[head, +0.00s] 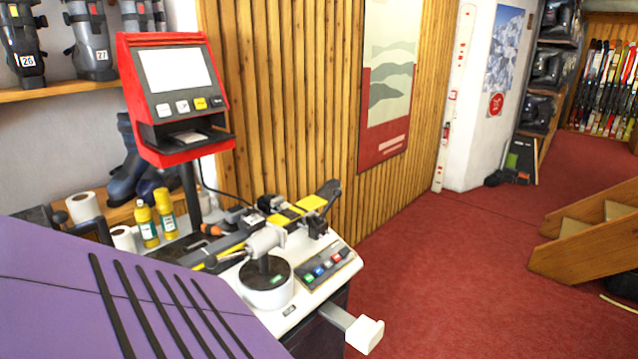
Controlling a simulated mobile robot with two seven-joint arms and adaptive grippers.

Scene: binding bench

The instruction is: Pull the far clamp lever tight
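The binding bench (296,312) stands at lower centre with a white top. A long dark bar with yellow parts (312,203) runs across it. A black lever-like part (327,190) sticks up at the bar's far end; I cannot tell surely whether it is the far clamp lever or how tight it is. A grey and white fixture on a round white base (265,292) stands in front of the bar and hides part of it. Neither of my grippers can be made out in the head view.
A red screen terminal (175,85) stands behind the bench. Two yellow bottles (147,226) and paper rolls stand at its left. A large purple surface (100,310) fills the lower left. A white block (365,334) juts from the bench front.

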